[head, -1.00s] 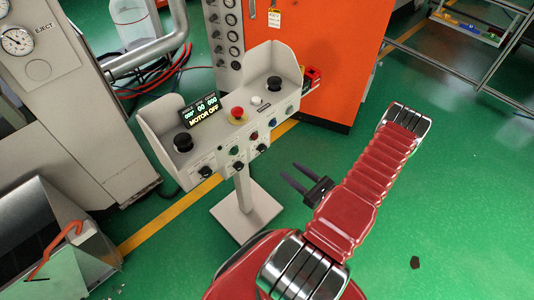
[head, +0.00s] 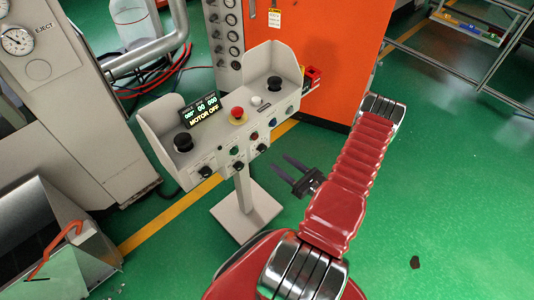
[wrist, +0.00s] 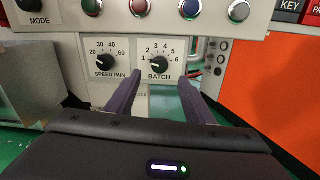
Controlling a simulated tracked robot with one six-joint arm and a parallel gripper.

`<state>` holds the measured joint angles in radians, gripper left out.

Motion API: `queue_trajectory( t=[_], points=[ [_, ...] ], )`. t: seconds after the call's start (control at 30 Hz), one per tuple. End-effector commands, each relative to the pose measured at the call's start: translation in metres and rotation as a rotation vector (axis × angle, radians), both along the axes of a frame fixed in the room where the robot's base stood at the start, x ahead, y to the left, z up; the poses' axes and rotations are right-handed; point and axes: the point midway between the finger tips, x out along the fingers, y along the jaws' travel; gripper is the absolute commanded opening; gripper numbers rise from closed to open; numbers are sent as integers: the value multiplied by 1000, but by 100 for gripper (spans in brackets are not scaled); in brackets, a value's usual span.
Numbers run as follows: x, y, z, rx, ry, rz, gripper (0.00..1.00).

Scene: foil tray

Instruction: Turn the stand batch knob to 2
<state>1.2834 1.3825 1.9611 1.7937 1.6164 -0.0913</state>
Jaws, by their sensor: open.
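The control stand (head: 239,160) has a sloped front with several knobs and buttons. The BATCH knob (wrist: 159,64) is black, on a white plate numbered 1 to 6, in the middle of the wrist view. Its pointer looks turned to the left side, near 1, but is too small to be sure. In the head view the knob (head: 262,147) is the right one of the lower row. My gripper (head: 279,163) is open and empty, to the right of and in front of the stand. In the wrist view its fingers (wrist: 160,80) reach up on either side below the knob, apart from it.
The SPEED/MIN knob (wrist: 110,64) sits left of the BATCH knob. Buttons (wrist: 190,8) line the panel above. A red emergency stop (head: 237,113) and two black knobs stand on top. An orange cabinet (head: 330,60) is behind.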

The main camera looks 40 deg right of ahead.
Motion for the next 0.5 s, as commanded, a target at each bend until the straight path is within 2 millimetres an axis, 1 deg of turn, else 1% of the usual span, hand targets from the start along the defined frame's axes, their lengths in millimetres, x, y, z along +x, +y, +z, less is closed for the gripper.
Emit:
queue_trajectory(
  t=[0.03, 0.5],
  points=[
    [7, 1, 0, -1, 0, 3, 48],
    [60, 4, 0, -2, 0, 3, 48]
  ],
)
